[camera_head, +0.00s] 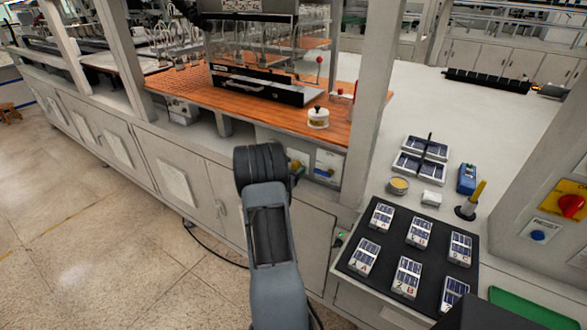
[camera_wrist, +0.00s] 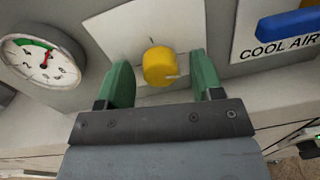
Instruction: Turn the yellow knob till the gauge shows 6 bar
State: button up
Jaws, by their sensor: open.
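The yellow knob (camera_wrist: 158,65) sits on a pale plate on the panel in the wrist view. My gripper (camera_wrist: 162,74) is open, with one green finger at each side of the knob and a visible gap on both sides. The round gauge (camera_wrist: 30,66) is at the left of the wrist view, with a white face, a green arc and a red needle. The needle points up and slightly right, near the arc's end; its exact reading is too small to tell.
A COOL AIR plate (camera_wrist: 298,50) with a blue handle (camera_wrist: 290,24) is right of the knob. In the head view, an orange worktop (camera_head: 285,113) lies above the panel, with a post to the right. A black mat (camera_head: 388,237) with labelled packs lies at the right.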

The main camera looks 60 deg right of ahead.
jog(key=shift+c, duration=0.3)
jog(key=c, duration=0.9)
jog(key=shift+o, duration=0.2)
jog(key=shift+f+m+b, duration=0.2)
jog(key=shift+m+b, duration=0.2)
jog(key=shift+b, duration=1.1)
jog(key=shift+r+m, duration=0.2)
jog(key=shift+m, duration=0.1)
jog(key=o, duration=0.9)
jog(key=shift+a, duration=0.1)
jog(key=a, duration=0.4)
jog(key=a+b, duration=0.1)
jog(key=a, duration=0.4)
jog(key=a+b, duration=0.1)
jog(key=a, duration=0.3)
jog(key=shift+w+a+r, duration=0.1)
jog(key=shift+w+a, duration=0.2)
jog(key=shift+w, duration=0.1)
